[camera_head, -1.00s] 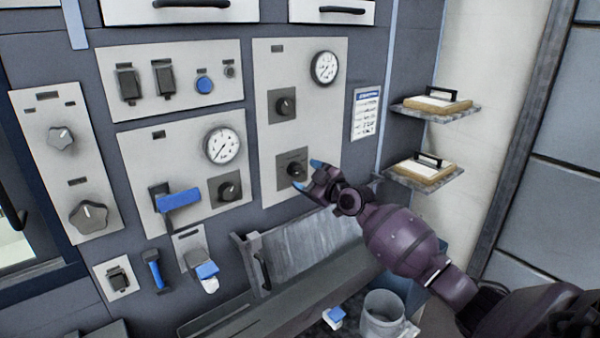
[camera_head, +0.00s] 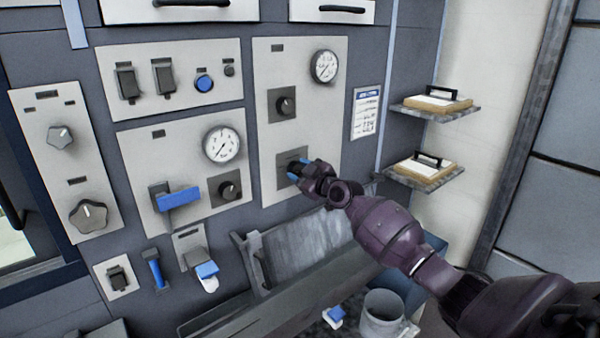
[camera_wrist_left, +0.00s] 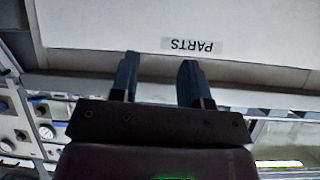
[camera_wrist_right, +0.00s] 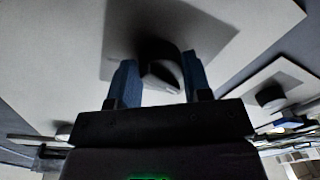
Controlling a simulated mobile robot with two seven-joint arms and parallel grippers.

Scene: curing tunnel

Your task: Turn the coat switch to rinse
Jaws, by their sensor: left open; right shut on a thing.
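The black rotary knob on the lower dark square plate (camera_head: 286,158) of the right-hand white panel is mostly hidden behind my right gripper (camera_head: 297,172) in the head view. In the right wrist view the knob (camera_wrist_right: 163,72) sits between the two blue fingers of the right gripper (camera_wrist_right: 160,85), which is shut on it. The label on the plate is too small to read, so I cannot tell which position the knob points to. My left gripper (camera_wrist_left: 160,80) is open and empty in the left wrist view, and it is outside the head view.
Another black knob (camera_head: 285,104) and a gauge (camera_head: 325,67) are above on the same panel. A gauge (camera_head: 222,145), a blue lever (camera_head: 178,198) and a knob (camera_head: 230,189) are to the left. A sloped trough (camera_head: 310,245) and a grey mug (camera_head: 383,312) are below.

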